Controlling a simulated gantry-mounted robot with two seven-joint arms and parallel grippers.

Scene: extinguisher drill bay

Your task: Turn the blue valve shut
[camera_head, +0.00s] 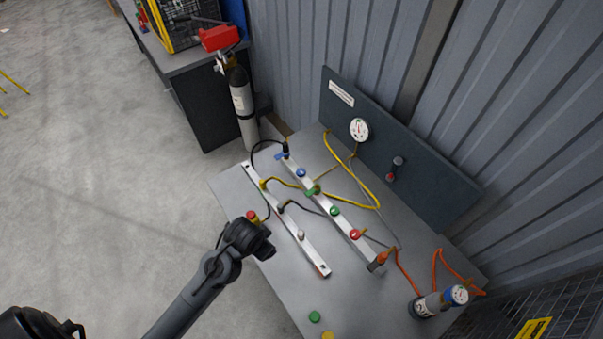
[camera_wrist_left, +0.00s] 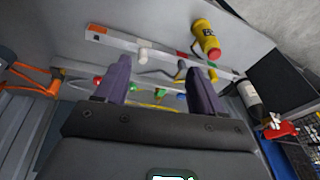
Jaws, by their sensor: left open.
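A blue round knob (camera_head: 300,172) sits on the rear white rail (camera_head: 322,201) on the grey bench. A small blue lever-like part (camera_head: 280,156) is at the rail's far left end; I cannot tell which of the two is the valve meant. My left gripper (camera_head: 268,246) is in front of the front rail, nearer the camera than the knob and apart from it. In the left wrist view its two purple fingers (camera_wrist_left: 158,88) are spread with nothing held between them. My right gripper is not in view.
The rear rail also carries a green knob (camera_head: 335,211) and a red knob (camera_head: 355,233). A yellow cylinder (camera_wrist_left: 207,36) with a red end is near the left gripper. Hoses cross the bench. A gauge (camera_head: 359,129) is on the back panel; a black-and-white cylinder (camera_head: 241,105) stands at left.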

